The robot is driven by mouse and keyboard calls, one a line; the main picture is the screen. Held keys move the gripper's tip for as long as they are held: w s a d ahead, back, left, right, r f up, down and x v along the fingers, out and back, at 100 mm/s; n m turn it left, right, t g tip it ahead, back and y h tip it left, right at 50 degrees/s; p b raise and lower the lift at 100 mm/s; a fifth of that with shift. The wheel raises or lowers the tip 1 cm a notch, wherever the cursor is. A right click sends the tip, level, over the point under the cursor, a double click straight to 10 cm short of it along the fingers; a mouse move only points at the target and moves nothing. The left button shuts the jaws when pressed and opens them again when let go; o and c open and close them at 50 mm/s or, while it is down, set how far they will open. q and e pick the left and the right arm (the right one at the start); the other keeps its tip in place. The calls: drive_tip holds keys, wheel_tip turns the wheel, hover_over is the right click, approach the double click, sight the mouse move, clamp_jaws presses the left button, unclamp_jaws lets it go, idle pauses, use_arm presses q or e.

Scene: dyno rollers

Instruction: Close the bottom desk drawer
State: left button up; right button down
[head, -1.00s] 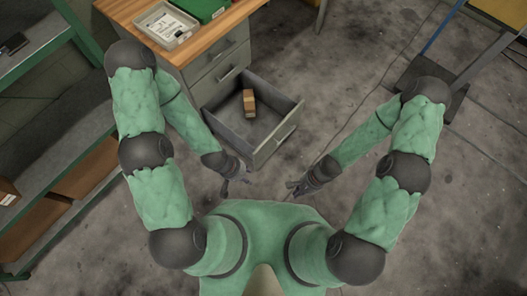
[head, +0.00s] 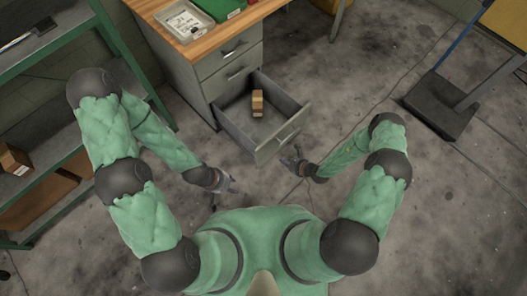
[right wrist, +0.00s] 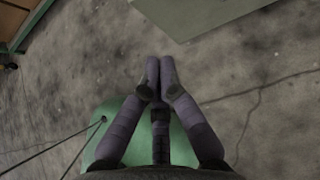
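The bottom desk drawer (head: 283,136) is pulled far out from the grey desk (head: 229,66) in the head view, its front panel and handle facing me. A small brown box (head: 257,104) lies inside it. In the right wrist view the fingers (right wrist: 160,70) point toward a pale grey-green panel (right wrist: 200,12), probably the drawer front, with floor between. My left gripper (head: 225,192) is open and empty, left of and short of the drawer.
The upper drawers are shut. A tray (head: 184,20) and a green case (head: 222,8) lie on the wooden desktop. Green-framed shelving (head: 60,125) stands close on the left. A dark-based stand (head: 440,105) is at the right. The floor between is clear.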

drive_tip(key=shift+m+h, duration=0.3)
drive_tip(key=b+x, duration=0.2)
drive_tip(key=x, duration=0.2)
drive_tip(key=w+r+b+x, duration=0.1)
drive_tip(key=b+x, duration=0.1)
drive_tip(key=x, duration=0.3)
drive_tip(key=w+b+x, duration=0.1)
drive_tip(key=b+x, duration=0.1)
drive_tip(key=x, duration=0.2)
drive_tip(key=shift+w+r+b, duration=0.25)
drive_tip(key=shift+r+b, duration=0.05)
